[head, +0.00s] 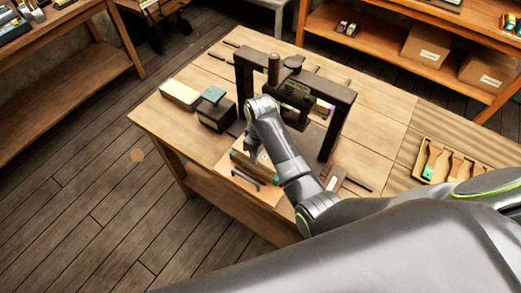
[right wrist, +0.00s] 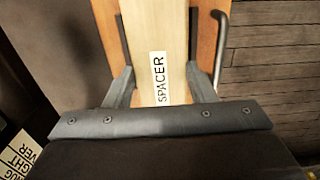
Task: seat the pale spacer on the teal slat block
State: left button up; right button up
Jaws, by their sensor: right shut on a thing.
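The pale spacer (right wrist: 160,45), with a white label reading SPACER, lies between the two fingers of my right gripper (right wrist: 162,88) in the right wrist view. The gripper is shut on it. In the head view my right gripper (head: 254,154) points down at the near left side of the press, over a low block with a teal edge (head: 240,160), which looks like the teal slat block. My wrist hides much of this spot. I cannot tell whether the spacer touches the block. My left gripper is not in view.
The dark press frame (head: 341,118) stands just right of my right arm. A black box (head: 215,116) with a teal piece (head: 213,94) and a cream block (head: 180,93) stand to the left. A wooden tray (head: 455,163) lies at the right. The table's left corner is clear.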

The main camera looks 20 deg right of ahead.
jog(key=shift+f+b, duration=0.45)
jog(key=shift+f, duration=0.7)
jog(key=o, duration=1.1)
jog(key=shift+r, duration=0.1)
notch_tip(320, 180, up, 6)
jog(key=shift+r+b, duration=0.2)
jog(key=shift+b, duration=0.55)
jog(key=shift+r, duration=0.5)
